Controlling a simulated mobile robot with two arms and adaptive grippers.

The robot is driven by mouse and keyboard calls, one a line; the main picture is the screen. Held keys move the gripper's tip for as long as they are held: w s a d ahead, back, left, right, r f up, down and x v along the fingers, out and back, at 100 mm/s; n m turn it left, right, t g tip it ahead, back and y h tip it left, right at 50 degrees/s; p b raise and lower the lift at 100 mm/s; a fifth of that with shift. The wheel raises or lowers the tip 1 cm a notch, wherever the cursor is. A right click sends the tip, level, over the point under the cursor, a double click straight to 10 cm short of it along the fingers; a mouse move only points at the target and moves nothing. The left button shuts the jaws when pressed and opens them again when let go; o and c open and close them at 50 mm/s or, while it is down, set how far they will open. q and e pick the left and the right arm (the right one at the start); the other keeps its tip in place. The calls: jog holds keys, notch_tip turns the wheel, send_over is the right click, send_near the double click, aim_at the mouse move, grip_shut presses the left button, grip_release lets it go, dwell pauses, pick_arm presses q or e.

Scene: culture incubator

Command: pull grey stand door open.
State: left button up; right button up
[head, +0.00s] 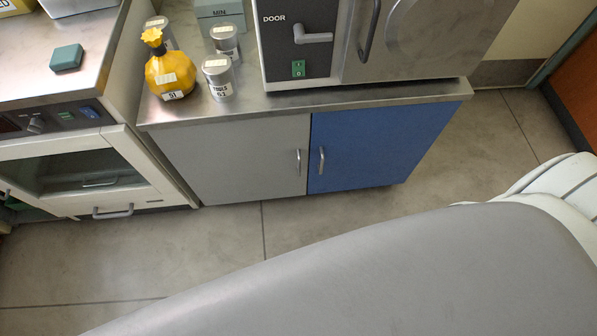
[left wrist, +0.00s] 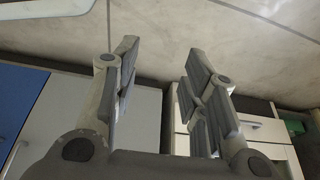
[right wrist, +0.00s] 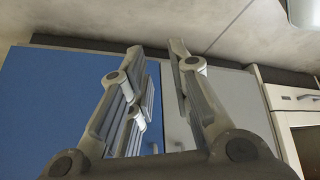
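The grey stand door (head: 235,160) is the left door of a low cabinet and looks shut. Its upright metal handle (head: 298,162) sits near its right edge, beside the blue door. Neither gripper shows in the head view. In the left wrist view my left gripper (left wrist: 161,55) is open and empty, with the grey door (left wrist: 75,120) behind it. In the right wrist view my right gripper (right wrist: 157,48) is open, its fingers in front of the seam between the doors. The grey door (right wrist: 235,100) is on the right there.
The blue door (head: 365,145) with its own handle (head: 321,160) is on the right. A yellow bottle (head: 171,72), metal canisters (head: 218,78) and a machine with a DOOR lever (head: 313,38) stand on top. A cabinet with a glass door (head: 85,172) adjoins on the left. Floor is clear in front.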

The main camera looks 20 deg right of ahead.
jog(key=w+t+b, duration=0.2)
jog(key=w+b, duration=0.1)
jog(key=w, duration=0.3)
pick_arm(q)
jog(key=w+d+r+t+b, duration=0.35)
jog(key=w+r+b, duration=0.35)
jog(key=w, duration=0.6)
pick_arm(e)
jog(key=n+t+y+b, duration=0.1)
jog(key=t+y+b, duration=0.4)
jog(key=t+b, duration=0.35)
send_near(300, 166)
pick_arm(q)
jog(key=w+d+r+t+h, duration=0.1)
jog(key=w+r+t, duration=0.1)
jog(key=r, duration=0.7)
jog(key=w+d+r+t+h+b, duration=0.1)
jog(key=r+t, duration=0.4)
jog(key=r, duration=0.5)
jog(key=w+r+t+h, duration=0.2)
jog(key=w+r+t, duration=0.1)
jog(key=r, duration=0.6)
jog(key=shift+w+d+r+t+b, duration=0.15)
jog(key=shift+w+d+t+b, duration=0.05)
jog(key=shift+d+t+b, duration=0.2)
pick_arm(e)
jog(key=shift+f+x, duration=0.15)
jog(key=shift+x, duration=2.45)
jog(key=shift+f+x, duration=0.2)
jog(key=shift+x, duration=2.4)
